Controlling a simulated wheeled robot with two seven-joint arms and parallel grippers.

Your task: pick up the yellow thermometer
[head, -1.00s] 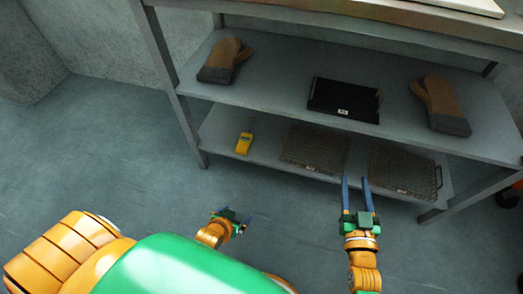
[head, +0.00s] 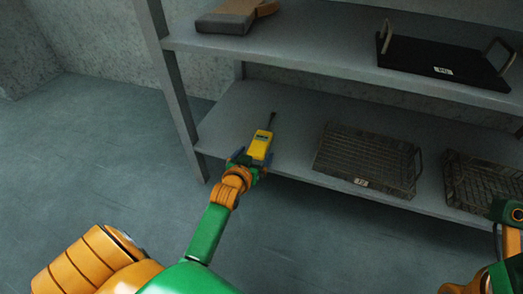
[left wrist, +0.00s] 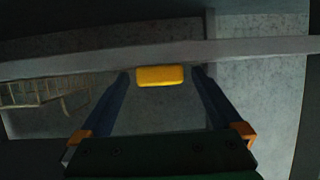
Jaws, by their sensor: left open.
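The yellow thermometer (head: 261,144), with a dark thin probe at its far end, lies on the lower shelf near its left front edge. My left gripper (head: 249,158) is at the near end of the thermometer, its fingers on either side of that end. In the left wrist view the thermometer (left wrist: 160,76) shows as a yellow block between the tips of the open fingers (left wrist: 160,82). Whether the fingers touch it I cannot tell. My right arm shows at the right edge of the head view; its fingertips are not visible.
The lower shelf (head: 225,120) also holds a wire tray (head: 365,160) to the right and a wire basket (head: 485,185) farther right. The upper shelf (head: 300,45) is above, with a mitt (head: 235,15) and a black tray (head: 440,60). A shelf post (head: 170,90) stands at left.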

